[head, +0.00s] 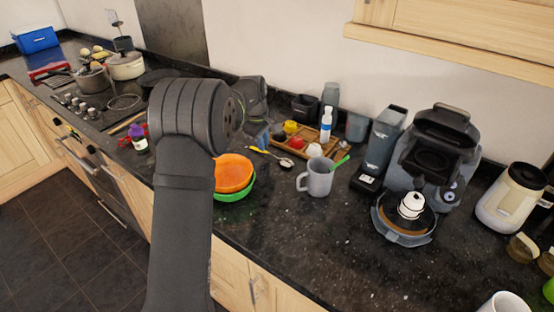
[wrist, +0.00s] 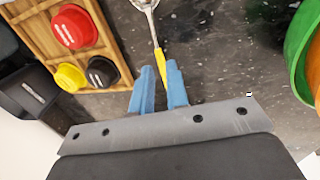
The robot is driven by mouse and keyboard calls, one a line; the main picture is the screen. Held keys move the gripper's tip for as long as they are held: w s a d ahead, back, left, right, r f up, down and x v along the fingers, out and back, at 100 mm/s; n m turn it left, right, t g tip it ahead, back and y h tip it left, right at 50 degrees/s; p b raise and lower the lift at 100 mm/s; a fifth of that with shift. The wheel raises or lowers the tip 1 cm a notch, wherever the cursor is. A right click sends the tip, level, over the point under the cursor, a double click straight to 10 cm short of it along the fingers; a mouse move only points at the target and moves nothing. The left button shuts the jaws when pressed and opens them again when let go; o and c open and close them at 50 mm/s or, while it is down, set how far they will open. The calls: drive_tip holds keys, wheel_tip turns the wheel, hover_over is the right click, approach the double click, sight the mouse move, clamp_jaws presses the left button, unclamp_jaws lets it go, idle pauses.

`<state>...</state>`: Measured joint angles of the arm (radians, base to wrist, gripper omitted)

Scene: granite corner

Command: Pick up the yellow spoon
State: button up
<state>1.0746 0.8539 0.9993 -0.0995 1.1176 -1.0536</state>
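The yellow spoon has a yellow handle (wrist: 160,62) and a metal head (wrist: 146,4). In the wrist view it runs down from the top edge, and its handle end reaches the gap between my fingers, closer to the right finger. My gripper (wrist: 160,82) has two blue fingers that stand apart, so it is open. I cannot tell how high the fingers are above the spoon. In the head view the spoon (head: 284,161) lies on the dark counter, and my gripper's blue fingers (head: 262,138) show just behind its handle end.
A wooden tray (wrist: 42,42) with red, yellow and black cups is left of the spoon in the wrist view. Stacked orange and green bowls (head: 234,174) stand nearer the counter's front edge. A grey mug (head: 318,178) stands right of the spoon. A coffee machine (head: 438,150) is farther right.

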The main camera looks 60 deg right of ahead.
sight(265, 152)
drive_tip(key=f, duration=0.3)
drive_tip(key=shift+d+f, duration=0.15)
drive_tip(key=shift+d, duration=0.15)
clamp_jaws()
